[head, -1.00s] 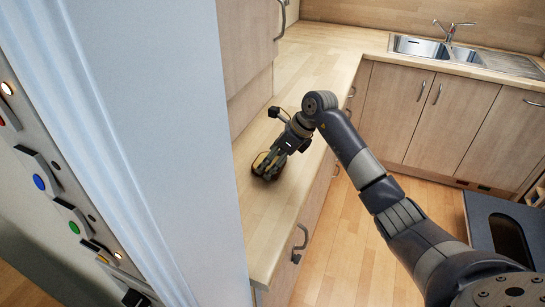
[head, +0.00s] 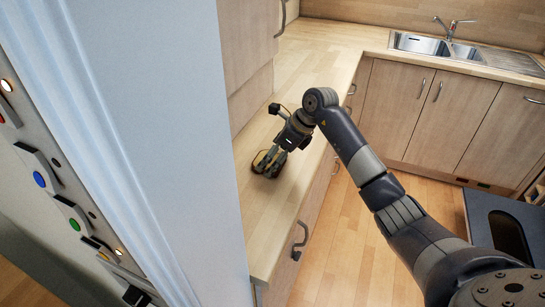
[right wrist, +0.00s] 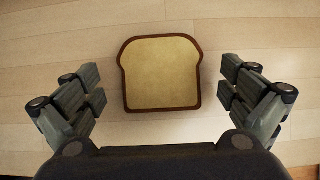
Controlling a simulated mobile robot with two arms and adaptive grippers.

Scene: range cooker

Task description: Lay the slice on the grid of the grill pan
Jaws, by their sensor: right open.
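The slice (right wrist: 162,75) is a flat piece of bread with a brown crust, lying on the wooden counter. In the right wrist view it sits between the two spread fingers of my right gripper (right wrist: 160,103), with a gap on each side. My right gripper is open and touches neither edge. In the head view my right gripper (head: 268,165) is low over the counter, and the slice is mostly hidden under it. The grill pan and its grid are not in view. My left gripper is not in view.
The wooden counter (head: 330,50) runs back to a sink (head: 420,45) with a tap. A tall pale panel (head: 165,120) stands left of the counter. A control panel with knobs and lights (head: 60,190) is at far left. Counter around the slice is clear.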

